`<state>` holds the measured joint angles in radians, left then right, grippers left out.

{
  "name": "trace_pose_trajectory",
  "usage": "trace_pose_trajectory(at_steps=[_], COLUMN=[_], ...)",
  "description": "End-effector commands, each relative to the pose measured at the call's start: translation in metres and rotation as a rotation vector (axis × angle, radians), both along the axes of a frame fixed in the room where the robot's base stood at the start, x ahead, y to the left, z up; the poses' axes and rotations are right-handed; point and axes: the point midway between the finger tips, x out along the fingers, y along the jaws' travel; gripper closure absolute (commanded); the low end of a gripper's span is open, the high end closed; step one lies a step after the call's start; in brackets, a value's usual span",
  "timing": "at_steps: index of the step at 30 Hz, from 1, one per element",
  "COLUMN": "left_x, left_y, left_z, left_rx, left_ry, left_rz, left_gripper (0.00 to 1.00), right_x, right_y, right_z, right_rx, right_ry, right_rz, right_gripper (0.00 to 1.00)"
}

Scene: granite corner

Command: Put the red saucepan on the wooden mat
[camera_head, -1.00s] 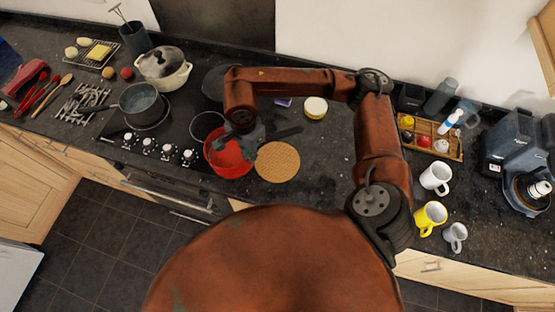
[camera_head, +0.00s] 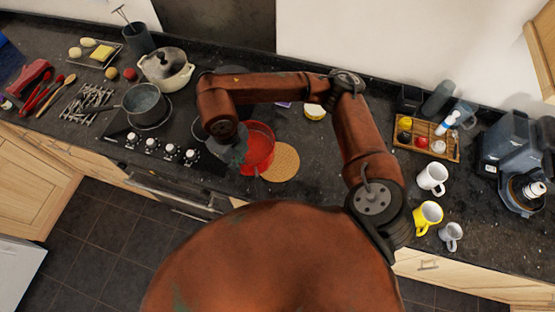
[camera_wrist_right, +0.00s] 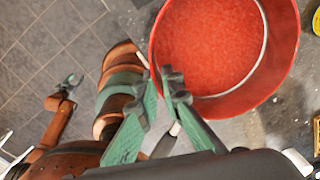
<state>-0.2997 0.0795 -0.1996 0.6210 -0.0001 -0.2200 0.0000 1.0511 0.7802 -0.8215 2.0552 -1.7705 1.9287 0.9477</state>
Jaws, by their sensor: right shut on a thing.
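The red saucepan (camera_head: 259,147) is just right of my right gripper (camera_head: 232,150) in the head view and fills the top of the right wrist view (camera_wrist_right: 210,45).
The stove holds a grey pan (camera_head: 146,103) and a lidded cream pot (camera_head: 166,68), left of my right gripper. A yellow-lidded jar (camera_head: 314,112) stands behind the mat. A wooden tray (camera_head: 427,155) and mugs (camera_head: 432,178) are on the right.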

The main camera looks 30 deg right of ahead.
Motion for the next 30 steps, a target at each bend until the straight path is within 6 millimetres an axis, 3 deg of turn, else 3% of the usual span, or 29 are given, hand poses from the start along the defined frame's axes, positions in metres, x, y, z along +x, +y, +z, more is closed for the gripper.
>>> trace_pose_trajectory(at_steps=[9, 19, 23, 30], left_x=[0.001, 0.001, 0.001, 0.002], left_y=[0.000, 0.000, 0.000, 0.000], left_z=[0.007, 0.008, 0.012, 0.023], left_rx=[0.000, 0.000, 0.000, 0.001], left_ry=[-0.001, -0.001, -0.001, -0.002], left_rz=[0.000, 0.000, 0.000, -0.001], left_gripper=[0.60, 0.60, 0.60, 0.60], right_x=[-0.006, -0.007, -0.005, 0.004], right_y=[0.013, 0.013, -0.001, -0.047], right_z=[0.014, 0.016, 0.010, -0.010], right_rx=[-0.004, -0.007, -0.009, -0.010], right_ry=[-0.003, -0.003, -0.001, -0.001], right_rz=[-0.391, -0.508, -0.512, -0.514], right_gripper=[1.00, 1.00, 1.00, 1.00])
